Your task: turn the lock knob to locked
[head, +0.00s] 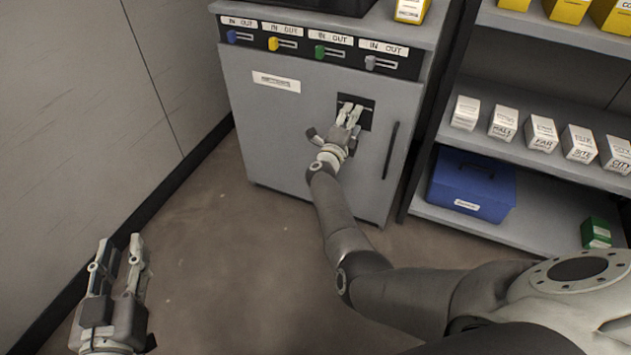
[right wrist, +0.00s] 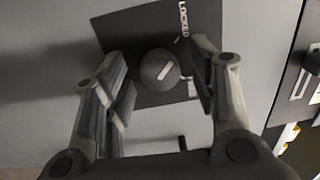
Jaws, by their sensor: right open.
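The lock knob (right wrist: 158,70) is a round dark grey dial with a white pointer line, on a black square plate (right wrist: 120,30) on the grey cabinet front. The white word LOCKED stands beyond it on the plate. The pointer slants up and right, between LOCKED and a mostly hidden white mark at the right finger. My right gripper (right wrist: 168,88) is open, one finger on each side of the knob, with visible gaps. In the head view my right gripper (head: 349,114) is at the black plate and hides the knob. My left gripper (head: 121,254) is open and empty at the lower left.
The grey cabinet (head: 262,130) has a dark vertical handle (head: 390,150) right of the plate and several coloured sliders along its top. Shelves at right hold white boxes (head: 541,131) and a blue case (head: 472,184). The floor between my arms is clear.

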